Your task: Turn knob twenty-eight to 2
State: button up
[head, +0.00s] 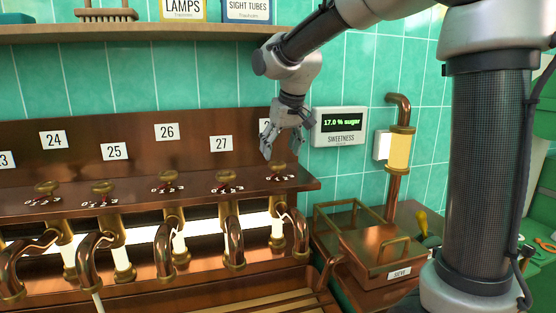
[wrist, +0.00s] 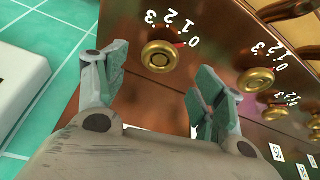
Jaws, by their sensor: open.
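Knob twenty-eight (head: 279,168) is the brass knob at the right end of the copper shelf. In the wrist view the same round knob (wrist: 160,55) shows its scale 0 to 3, with a red mark beside it pointing towards 0. My gripper (head: 282,147) is open and empty just above this knob. In the wrist view my gripper (wrist: 163,72) has its fingers spread, with the knob visible beyond and between the tips. I see no contact. The number plate behind the gripper is mostly hidden by it.
Knob 27 (head: 224,178) is the neighbour on the left; it also shows in the wrist view (wrist: 258,79). A sweetness display (head: 340,126) reading 17.0 % sugar hangs close on the right. A wooden shelf (head: 180,32) runs above. Bent copper pipes (head: 233,240) stand below.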

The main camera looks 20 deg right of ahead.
aim_at(277, 162)
jog(key=x, duration=0.4)
jog(key=shift+f, duration=0.2)
jog(key=c, duration=1)
